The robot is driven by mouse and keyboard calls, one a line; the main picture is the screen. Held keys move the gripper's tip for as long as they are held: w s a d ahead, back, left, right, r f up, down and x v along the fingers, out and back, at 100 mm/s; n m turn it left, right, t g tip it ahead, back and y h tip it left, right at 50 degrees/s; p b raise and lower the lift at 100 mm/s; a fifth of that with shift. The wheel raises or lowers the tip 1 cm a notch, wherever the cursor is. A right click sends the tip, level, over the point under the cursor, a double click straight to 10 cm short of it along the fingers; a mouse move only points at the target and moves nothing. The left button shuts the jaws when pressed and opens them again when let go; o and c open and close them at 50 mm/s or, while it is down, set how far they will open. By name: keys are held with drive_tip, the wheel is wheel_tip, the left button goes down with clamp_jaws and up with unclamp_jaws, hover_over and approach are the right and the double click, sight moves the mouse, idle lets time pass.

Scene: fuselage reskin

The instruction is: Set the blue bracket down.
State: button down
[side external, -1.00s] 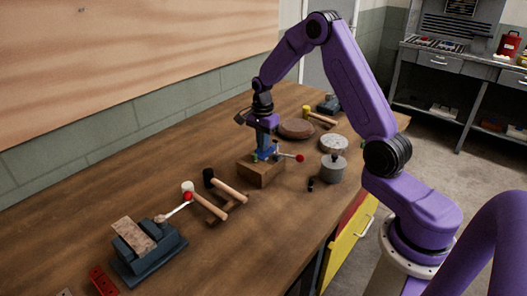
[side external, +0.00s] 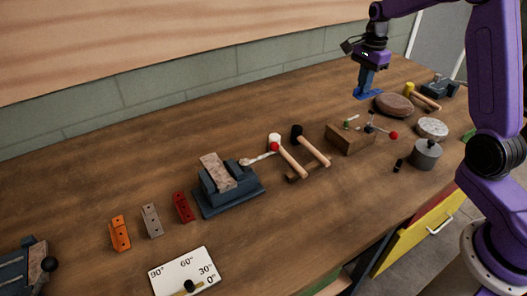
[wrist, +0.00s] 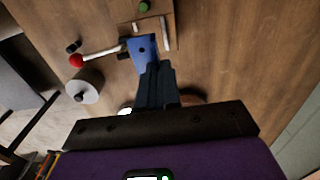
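The blue bracket (side external: 368,93) is in my gripper (side external: 367,82), held in the air above the back part of the bench. In the wrist view the blue bracket (wrist: 143,48) sticks out past the tips of my dark fingers (wrist: 152,72), which are shut on it. In the side view a wooden block (side external: 350,140) stands on the bench below and to the left of the bracket.
A vise (side external: 228,192), two mallets (side external: 292,158), and orange (side external: 120,233), grey (side external: 152,220) and red (side external: 183,207) brackets stand to the left. An angle card (side external: 185,272) lies in front. Round discs (side external: 394,105) and a grey pot (side external: 425,155) stand right. Bench between wall and vise is clear.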

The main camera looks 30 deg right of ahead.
drive_tip(key=shift+s+d+m, duration=0.4)
drive_tip(key=shift+m, duration=0.1)
drive_tip(key=s+d+f+m, duration=0.1)
drive_tip(key=s+d+m, duration=0.3)
drive_tip(key=s+m, duration=0.4)
drive_tip(key=s+d+f+m, duration=0.1)
drive_tip(key=s+d+m, duration=0.2)
drive_tip(key=s+m, duration=0.45)
drive_tip(key=m, duration=0.2)
hover_over(385, 124)
drive_tip(key=s, duration=0.1)
drive_tip(key=shift+n, duration=0.25)
drive_tip(key=f, duration=0.8)
drive_tip(key=shift+s+a+f, duration=0.1)
drive_tip(key=shift+a+f, duration=0.25)
drive_tip(key=shift+a, duration=0.05)
drive_tip(key=shift+w+d+f, duration=0.35)
drive_tip(key=shift+w+f, duration=0.25)
drive_tip(key=shift+f, duration=1.7)
drive_tip(key=shift+f, duration=0.1)
